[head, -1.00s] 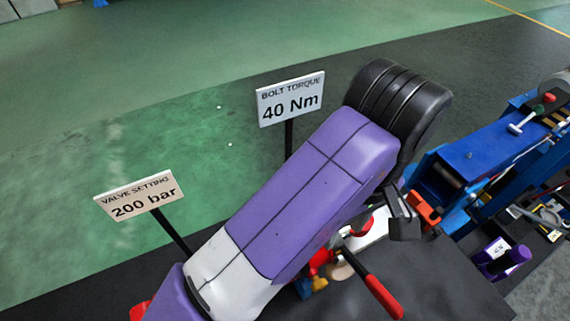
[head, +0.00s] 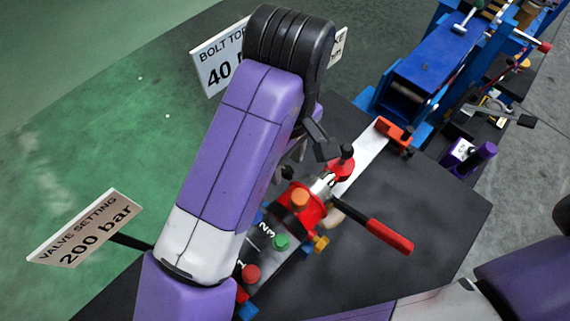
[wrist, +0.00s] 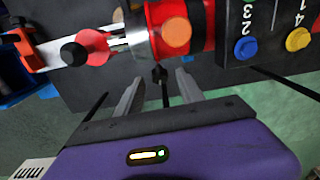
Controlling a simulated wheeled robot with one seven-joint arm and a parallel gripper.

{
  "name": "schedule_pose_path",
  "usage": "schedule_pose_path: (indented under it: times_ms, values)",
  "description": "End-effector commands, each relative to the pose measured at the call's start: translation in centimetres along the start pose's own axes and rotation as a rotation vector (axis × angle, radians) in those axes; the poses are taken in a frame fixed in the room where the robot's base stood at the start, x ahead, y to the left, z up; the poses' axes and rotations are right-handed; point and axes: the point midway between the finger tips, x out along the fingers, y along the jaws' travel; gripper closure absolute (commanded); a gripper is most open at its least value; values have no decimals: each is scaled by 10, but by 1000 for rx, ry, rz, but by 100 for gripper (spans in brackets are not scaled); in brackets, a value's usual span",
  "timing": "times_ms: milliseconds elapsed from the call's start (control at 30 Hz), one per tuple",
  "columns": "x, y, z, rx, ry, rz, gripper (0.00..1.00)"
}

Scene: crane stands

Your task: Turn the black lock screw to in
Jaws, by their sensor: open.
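A small black screw with a knobbed head (wrist: 158,75), which looks like the lock screw, sticks out below the silver collar of the red valve body in the wrist view. My gripper (wrist: 160,88) is open, with one finger on each side of the screw's line. I cannot tell whether the fingers touch it or how far in it is. The red valve body (wrist: 178,28) has an orange cap and also shows in the head view (head: 301,210). There my arm hides most of the gripper.
A red-handled lever (head: 385,233) sticks out to the right of the valve. A black knob on a red disc (head: 345,155) stands close by. Numbered blue and yellow buttons (wrist: 245,49) lie right of the fingers. A blue frame (head: 425,65) stands behind.

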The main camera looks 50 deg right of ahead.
Motion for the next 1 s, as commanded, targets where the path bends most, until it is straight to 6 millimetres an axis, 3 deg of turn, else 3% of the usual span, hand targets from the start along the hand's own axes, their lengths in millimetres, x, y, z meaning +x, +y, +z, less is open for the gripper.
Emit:
schedule_pose_path:
  times_ms: [100,400,433,667,1000]
  values:
    - [10,0,0,0,-1,-1,55]
    - [12,0,0,1,0,-1,55]
    - [11,0,0,1,0,-1,57]
    - [11,0,0,1,0,-1,100]
    - [9,0,0,9,-1,5,100]
